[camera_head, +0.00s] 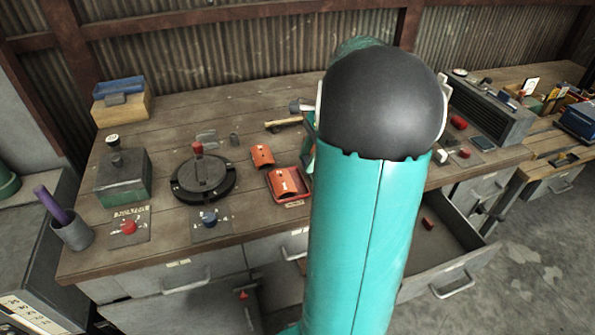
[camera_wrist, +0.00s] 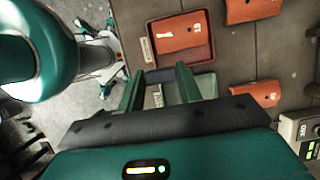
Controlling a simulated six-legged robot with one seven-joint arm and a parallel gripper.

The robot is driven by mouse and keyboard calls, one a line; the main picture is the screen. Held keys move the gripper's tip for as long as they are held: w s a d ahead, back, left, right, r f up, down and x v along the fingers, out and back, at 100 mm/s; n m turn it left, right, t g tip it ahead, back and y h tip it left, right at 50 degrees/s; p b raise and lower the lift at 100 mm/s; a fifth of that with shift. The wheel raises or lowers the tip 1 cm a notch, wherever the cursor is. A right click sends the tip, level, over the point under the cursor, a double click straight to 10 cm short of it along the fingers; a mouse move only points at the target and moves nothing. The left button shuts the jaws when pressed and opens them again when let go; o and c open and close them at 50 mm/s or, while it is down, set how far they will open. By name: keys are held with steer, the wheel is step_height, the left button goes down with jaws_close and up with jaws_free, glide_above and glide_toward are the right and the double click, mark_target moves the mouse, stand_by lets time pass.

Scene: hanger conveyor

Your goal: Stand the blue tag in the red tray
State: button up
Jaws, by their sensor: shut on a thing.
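The red tray (camera_head: 306,180) lies near the bench's front edge with an orange-red tag (camera_head: 283,182) in it. It also shows above my gripper in the wrist view (camera_wrist: 150,27). My gripper (camera_wrist: 160,76) is shut on a thin dark blue-grey piece (camera_wrist: 160,75), seen nearly edge-on between the fingertips, which looks like the blue tag. The fingers stand over a grey-green tray (camera_wrist: 205,84), apart from the red tray; the gap in height is unclear.
More orange-red tags lie on the bench, one (camera_head: 262,155) behind the red tray; another (camera_wrist: 255,94) is right of my gripper in the wrist view. A round dark device (camera_head: 203,178) with a red knob stands left of the tray. An open drawer (camera_head: 440,265) juts out in front.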

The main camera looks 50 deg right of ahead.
steer(key=w+f, duration=0.2)
steer(key=w+d+f, duration=0.1)
steer(key=w+f, duration=0.1)
steer(key=f, duration=0.1)
steer(key=shift+w+f, duration=0.1)
steer(key=shift+f, duration=1.65)
steer(key=shift+f, duration=0.1)
steer(key=o, duration=1.1)
